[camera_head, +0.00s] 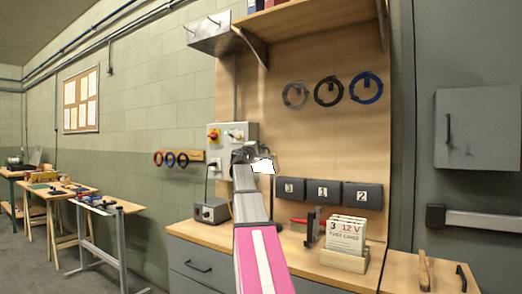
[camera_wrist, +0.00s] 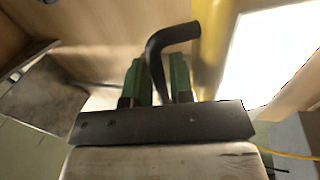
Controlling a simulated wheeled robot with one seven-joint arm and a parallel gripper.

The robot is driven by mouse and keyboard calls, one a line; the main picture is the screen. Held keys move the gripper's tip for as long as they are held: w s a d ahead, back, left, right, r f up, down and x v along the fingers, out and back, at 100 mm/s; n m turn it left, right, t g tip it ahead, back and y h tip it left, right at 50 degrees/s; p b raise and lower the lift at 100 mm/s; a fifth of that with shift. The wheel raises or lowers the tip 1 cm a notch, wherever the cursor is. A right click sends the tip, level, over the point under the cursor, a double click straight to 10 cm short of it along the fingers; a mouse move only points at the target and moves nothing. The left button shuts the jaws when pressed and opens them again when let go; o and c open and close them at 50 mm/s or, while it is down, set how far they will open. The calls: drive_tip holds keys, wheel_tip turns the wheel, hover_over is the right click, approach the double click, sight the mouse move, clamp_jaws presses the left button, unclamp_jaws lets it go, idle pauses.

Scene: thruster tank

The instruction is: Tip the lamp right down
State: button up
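A bright white panel, which looks like the lamp's lit face (camera_head: 263,165), shows just right of my gripper in the head view. It fills the upper right of the wrist view (camera_wrist: 275,55), beside a yellow part (camera_wrist: 212,40). My gripper (camera_head: 243,155) is raised in front of the wooden back panel. In the wrist view its two green fingers (camera_wrist: 158,75) stand either side of a black bent bar (camera_wrist: 170,38), perhaps the lamp's handle. The bar runs down between the fingers. I cannot tell whether both fingers press on it.
A grey control box (camera_head: 240,134) is on the wall behind my gripper. Cable coils (camera_head: 328,91) hang above right.

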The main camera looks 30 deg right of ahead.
drive_tip(key=shift+d, duration=0.1)
clamp_jaws()
drive_tip(key=shift+s+f, duration=0.1)
drive_tip(key=shift+f, duration=0.05)
wheel_tip(320, 180, down, 6)
drive_tip(key=s+a, duration=0.1)
drive_tip(key=a, duration=0.1)
drive_tip(key=shift+a, duration=0.2)
idle(0.7)
drive_tip(key=shift+s, duration=0.15)
